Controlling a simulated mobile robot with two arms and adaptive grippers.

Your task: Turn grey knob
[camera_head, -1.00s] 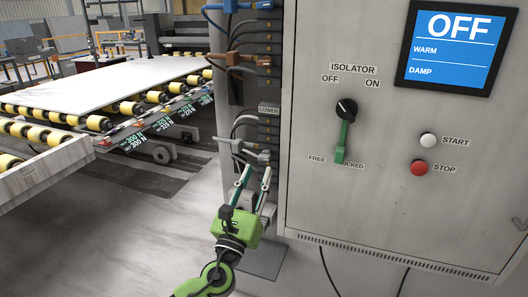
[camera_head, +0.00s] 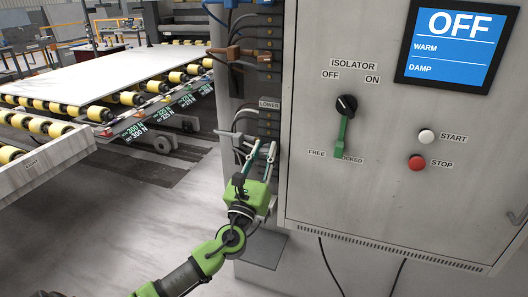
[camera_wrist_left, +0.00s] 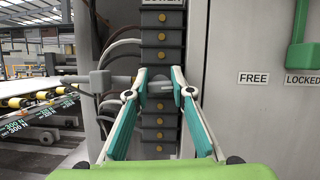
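The grey knob (camera_head: 236,136) is a grey lever-shaped handle on the dark valve column, below the LOWER label. It also shows in the left wrist view (camera_wrist_left: 98,82), its bar pointing left. My left gripper (camera_head: 263,148) is in front of the column, beside the handle's right end. The left finger partly overlaps the handle's right end. Whether it touches the handle I cannot tell. My right gripper is not in view.
A brown handle (camera_head: 232,53) and a blue handle (camera_head: 232,3) are higher on the column. Roller conveyors (camera_head: 130,98) carrying a slab are at left. Open floor lies below.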

